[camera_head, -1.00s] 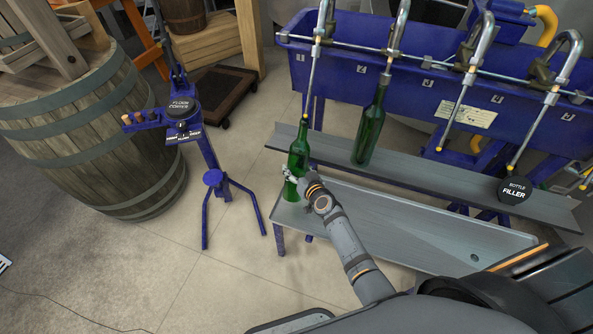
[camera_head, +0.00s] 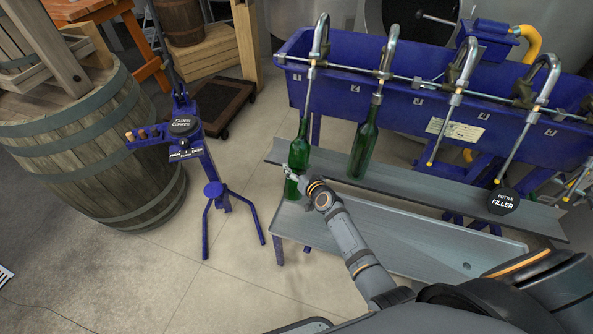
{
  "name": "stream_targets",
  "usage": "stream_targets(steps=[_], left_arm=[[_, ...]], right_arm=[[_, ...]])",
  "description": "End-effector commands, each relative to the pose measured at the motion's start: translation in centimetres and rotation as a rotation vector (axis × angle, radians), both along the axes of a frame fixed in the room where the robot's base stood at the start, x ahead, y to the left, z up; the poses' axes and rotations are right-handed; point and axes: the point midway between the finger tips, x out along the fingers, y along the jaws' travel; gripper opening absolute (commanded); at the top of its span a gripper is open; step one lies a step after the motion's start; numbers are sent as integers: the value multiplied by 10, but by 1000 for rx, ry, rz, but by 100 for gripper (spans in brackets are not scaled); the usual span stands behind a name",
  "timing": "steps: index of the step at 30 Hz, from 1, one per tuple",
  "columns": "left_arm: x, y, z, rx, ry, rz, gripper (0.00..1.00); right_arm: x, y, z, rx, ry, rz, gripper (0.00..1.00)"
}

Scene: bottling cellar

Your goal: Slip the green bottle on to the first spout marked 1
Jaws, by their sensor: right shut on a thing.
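The green bottle (camera_head: 299,156) stands nearly upright in my right gripper (camera_head: 291,174), which is shut around its lower part. Its neck is at the lower end of the leftmost spout (camera_head: 311,80) of the blue filler. The spout's tip no longer shows and the tube runs down to the bottle's mouth; it appears to be inside the neck, but how deep I cannot tell. The number on the spout's plate is too small to read surely. My left gripper is not in view.
A second green bottle (camera_head: 365,140) hangs or stands at the second spout (camera_head: 384,60). A grey ledge (camera_head: 430,186) and a lower grey tray (camera_head: 400,236) run under the spouts. A blue floor corker (camera_head: 200,150) and a barrel (camera_head: 95,140) stand at the left.

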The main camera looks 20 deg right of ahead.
Motion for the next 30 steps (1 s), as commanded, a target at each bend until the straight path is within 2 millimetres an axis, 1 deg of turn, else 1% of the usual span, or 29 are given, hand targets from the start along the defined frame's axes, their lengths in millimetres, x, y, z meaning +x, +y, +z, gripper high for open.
stream_targets(steps=[1,30], left_arm=[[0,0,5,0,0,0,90],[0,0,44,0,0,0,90]], right_arm=[[2,-1,7,-1,-3,-1,13],[23,-16,62,-1,-4,-1,13]])
